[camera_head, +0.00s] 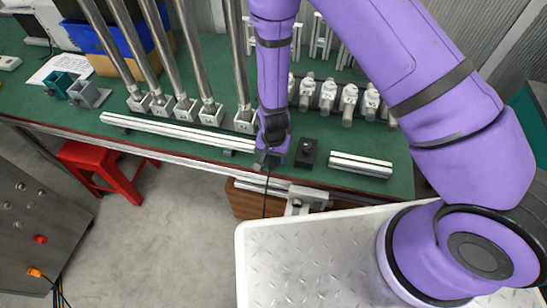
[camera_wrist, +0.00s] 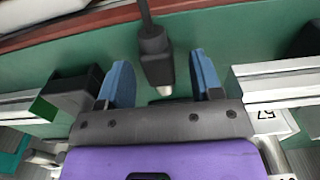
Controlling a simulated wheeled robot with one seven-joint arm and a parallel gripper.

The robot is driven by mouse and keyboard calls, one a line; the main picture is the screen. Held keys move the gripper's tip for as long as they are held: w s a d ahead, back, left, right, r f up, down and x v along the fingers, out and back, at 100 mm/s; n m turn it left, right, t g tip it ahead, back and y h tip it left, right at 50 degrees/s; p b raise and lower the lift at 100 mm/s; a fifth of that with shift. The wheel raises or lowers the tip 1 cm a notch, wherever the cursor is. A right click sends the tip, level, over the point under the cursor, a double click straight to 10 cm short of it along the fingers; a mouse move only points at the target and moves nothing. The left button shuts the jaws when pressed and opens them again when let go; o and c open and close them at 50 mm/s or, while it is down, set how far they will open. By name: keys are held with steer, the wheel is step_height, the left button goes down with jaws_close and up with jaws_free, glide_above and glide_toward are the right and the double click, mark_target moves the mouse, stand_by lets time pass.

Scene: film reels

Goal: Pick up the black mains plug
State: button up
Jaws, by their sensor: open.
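The black mains plug (camera_wrist: 156,62) lies on the green bench top near its front edge, its cable running up the wrist view towards that edge. A pale metallic tip shows at its lower end. My gripper (camera_wrist: 163,80) is open, with one blue finger on each side of the plug and a gap to each. I cannot tell its height above the bench. In the head view my gripper (camera_head: 268,160) is over the front of the bench; it hides the plug there, and the dark cable (camera_head: 266,196) hangs down over the edge.
A black block (camera_head: 307,152) stands close right of my gripper in the head view. A long aluminium bar (camera_head: 180,132) lies to the left, a shorter one (camera_head: 360,165) to the right. Upright metal posts (camera_head: 243,70) and white fittings (camera_head: 327,95) stand behind.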

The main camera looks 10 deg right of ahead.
steer(key=shift+f, duration=0.35)
steer(key=c, duration=1.1)
steer(key=shift+r, duration=0.1)
